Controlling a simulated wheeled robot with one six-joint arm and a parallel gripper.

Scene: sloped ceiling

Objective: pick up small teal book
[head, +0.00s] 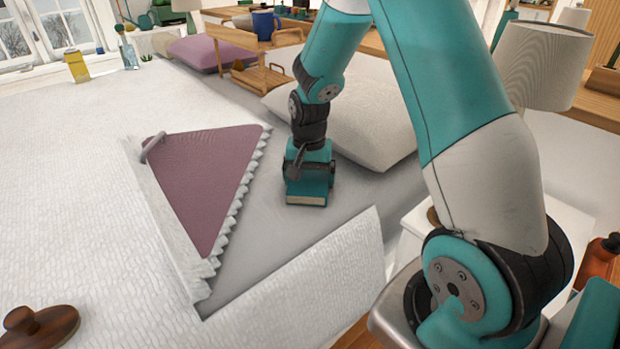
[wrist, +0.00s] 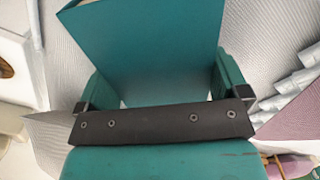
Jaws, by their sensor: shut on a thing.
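The small teal book (head: 306,198) is at the end of my arm, over the grey part of the bed beside the white pillow. Its pale page edge faces the camera. In the wrist view the teal book (wrist: 148,45) fills the upper middle, with a sliver of pages at the top left. My gripper (head: 308,178) is shut on the book, with one finger on each side, as the wrist view also shows (wrist: 160,88). I cannot tell whether the book touches the bed or is just above it.
A white pillow (head: 350,120) lies right behind my gripper. A purple folded cloth (head: 205,180) lies to the left, and a wooden lid (head: 38,325) at the front left. A lamp (head: 545,65) stands at right.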

